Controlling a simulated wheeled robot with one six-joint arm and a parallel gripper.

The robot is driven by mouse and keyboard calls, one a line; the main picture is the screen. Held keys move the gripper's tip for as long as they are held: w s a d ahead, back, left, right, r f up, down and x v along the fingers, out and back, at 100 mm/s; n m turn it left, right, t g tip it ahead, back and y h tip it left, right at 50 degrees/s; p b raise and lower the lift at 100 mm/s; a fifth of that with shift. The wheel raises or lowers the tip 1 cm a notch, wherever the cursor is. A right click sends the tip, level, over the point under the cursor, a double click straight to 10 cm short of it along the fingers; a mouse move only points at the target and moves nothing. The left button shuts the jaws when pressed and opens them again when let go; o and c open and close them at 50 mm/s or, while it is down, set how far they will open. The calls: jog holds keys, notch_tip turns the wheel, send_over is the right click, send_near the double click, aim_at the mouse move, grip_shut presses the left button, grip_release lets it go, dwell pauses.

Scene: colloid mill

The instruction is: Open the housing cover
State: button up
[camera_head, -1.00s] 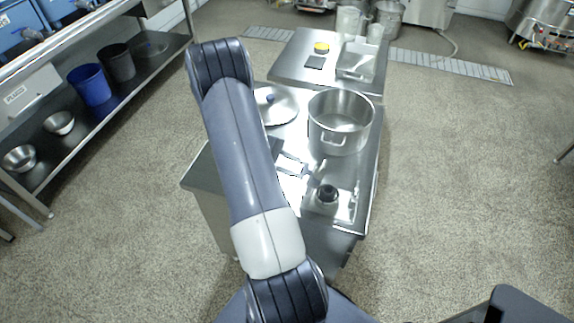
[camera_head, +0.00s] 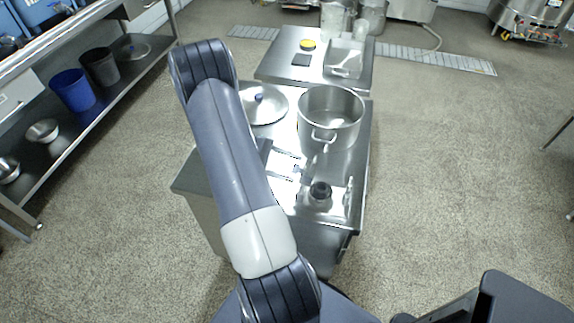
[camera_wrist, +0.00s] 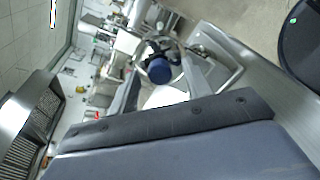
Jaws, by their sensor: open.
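My gripper (camera_wrist: 160,68) shows in the wrist view with its two fingers apart. A blue knob (camera_wrist: 159,71) appears between the fingers, with steel shapes around it. I cannot tell its distance, and no contact is visible. In the head view my arm hides the gripper. A steel cart there carries a dark round knob (camera_head: 320,190) on a small steel unit near its front right. I cannot tell for certain which part is the housing cover.
A large steel pot (camera_head: 331,118) and a round lid (camera_head: 268,110) with a blue knob stand on the steel cart (camera_head: 340,215). A shelf rack (camera_head: 110,92) stands left. Open floor lies right.

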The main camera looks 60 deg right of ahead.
jog(key=b+v, duration=0.1)
jog(key=v, duration=1)
jog(key=shift+c, duration=0.5)
